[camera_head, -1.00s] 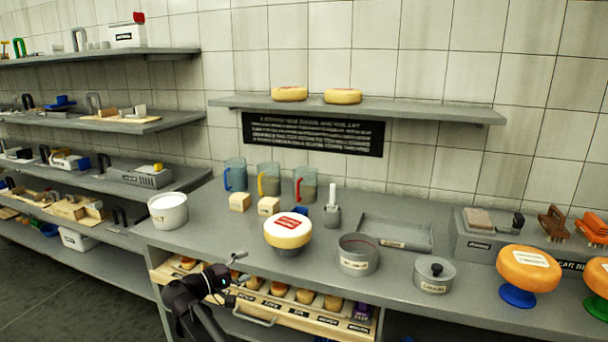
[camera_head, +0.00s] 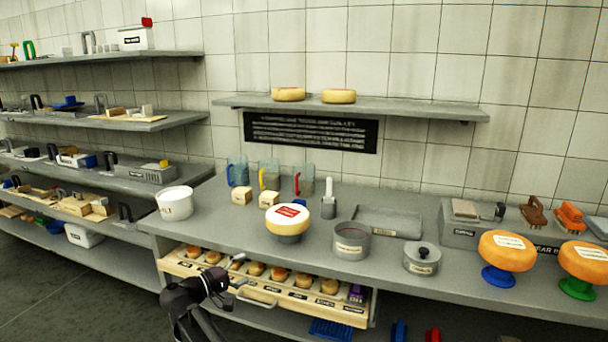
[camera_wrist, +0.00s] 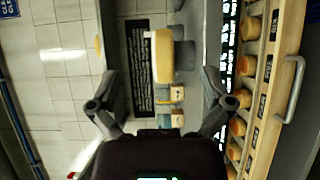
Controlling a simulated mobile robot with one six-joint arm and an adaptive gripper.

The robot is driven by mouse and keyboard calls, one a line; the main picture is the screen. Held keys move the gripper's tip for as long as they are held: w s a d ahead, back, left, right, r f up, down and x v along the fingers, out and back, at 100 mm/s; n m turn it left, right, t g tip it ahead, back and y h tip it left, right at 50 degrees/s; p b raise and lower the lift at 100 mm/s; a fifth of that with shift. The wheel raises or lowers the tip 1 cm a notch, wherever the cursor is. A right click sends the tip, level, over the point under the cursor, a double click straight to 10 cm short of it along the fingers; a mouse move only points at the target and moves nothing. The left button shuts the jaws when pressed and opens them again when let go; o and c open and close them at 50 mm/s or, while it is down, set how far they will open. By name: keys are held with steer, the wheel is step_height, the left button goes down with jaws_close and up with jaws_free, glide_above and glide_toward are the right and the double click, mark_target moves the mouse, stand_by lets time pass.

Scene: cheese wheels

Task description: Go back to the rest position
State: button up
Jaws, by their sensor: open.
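My gripper (camera_head: 238,272) is in front of the counter, at the left part of the open drawer (camera_head: 268,297). Its two fingers are spread and nothing is between them. In the wrist view my gripper (camera_wrist: 160,103) also shows open and empty, with the drawer (camera_wrist: 262,115) and its handle to the right. A pale cheese wheel with a red label (camera_head: 288,221) sits on a dark stand on the counter, apart from the gripper.
The counter (camera_head: 225,213) carries a white pot (camera_head: 175,203), several jugs (camera_head: 270,174), a round mould (camera_head: 351,241), a lidded tin (camera_head: 421,258) and a tray (camera_head: 389,221). Orange cheese wheels (camera_head: 507,250) stand at right. Shelves (camera_head: 150,122) fill the left. Floor at lower left is clear.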

steer(key=s+d+f+m+g+y, duration=0.2)
steer(key=d+f+g, duration=0.25)
steer(key=d, duration=0.55)
steer(key=s+d+f+m+g+y, duration=0.1)
steer(key=d+f+g+y, duration=0.15)
steer(key=d+f, duration=0.6)
steer(key=s+d+f+m+g+y, duration=0.45)
steer(key=s+d+y, duration=0.25)
steer(key=s+d, duration=0.55)
step_height(320, 180, up, 12)
steer(key=s+d+y+p, duration=0.1)
steer(key=d+y+p, duration=0.1)
steer(key=p, duration=1.1)
steer(key=shift+s, duration=0.2)
steer(key=shift+y, duration=0.25)
